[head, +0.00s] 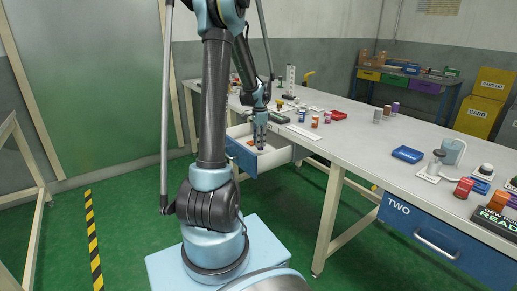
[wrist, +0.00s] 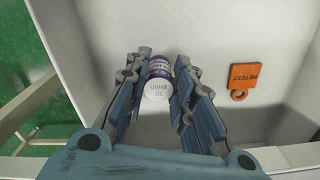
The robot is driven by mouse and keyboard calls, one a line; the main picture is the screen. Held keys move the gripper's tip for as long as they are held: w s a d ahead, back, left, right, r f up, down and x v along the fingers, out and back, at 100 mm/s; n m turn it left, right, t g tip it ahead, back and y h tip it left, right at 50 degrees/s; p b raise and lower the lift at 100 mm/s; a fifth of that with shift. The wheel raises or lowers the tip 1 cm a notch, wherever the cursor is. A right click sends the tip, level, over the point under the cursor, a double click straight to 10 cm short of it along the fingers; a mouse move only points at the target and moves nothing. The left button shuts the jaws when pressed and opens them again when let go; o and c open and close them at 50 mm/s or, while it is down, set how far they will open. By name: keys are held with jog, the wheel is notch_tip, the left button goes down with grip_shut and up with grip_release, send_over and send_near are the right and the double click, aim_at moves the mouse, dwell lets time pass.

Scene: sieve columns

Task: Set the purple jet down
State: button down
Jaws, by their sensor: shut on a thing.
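My gripper (head: 260,143) is low in the open drawer (head: 278,157) under the long bench. In the wrist view, my gripper (wrist: 158,88) is shut on the purple jet (wrist: 159,70), a small cylinder with a purple and white printed side and a white end facing the camera. The blue fingers press on both sides of it. The drawer's pale floor (wrist: 100,25) lies beyond it. I cannot tell whether the jet touches that floor. In the head view the jet is too small to make out clearly.
An orange RETEST tag (wrist: 241,80) lies in the drawer, right of the jet. The drawer's walls stand close around my gripper. The bench top (head: 345,130) holds several small cylinders, a red tray (head: 339,115) and a blue tray (head: 407,154). A blue drawer marked TWO (head: 440,240) is shut.

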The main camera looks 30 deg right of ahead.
jog(key=shift+f, duration=1.85)
jog(key=c, duration=1.4)
grip_release()
jog(key=shift+f, duration=0.1)
jog(key=shift+o, duration=0.2)
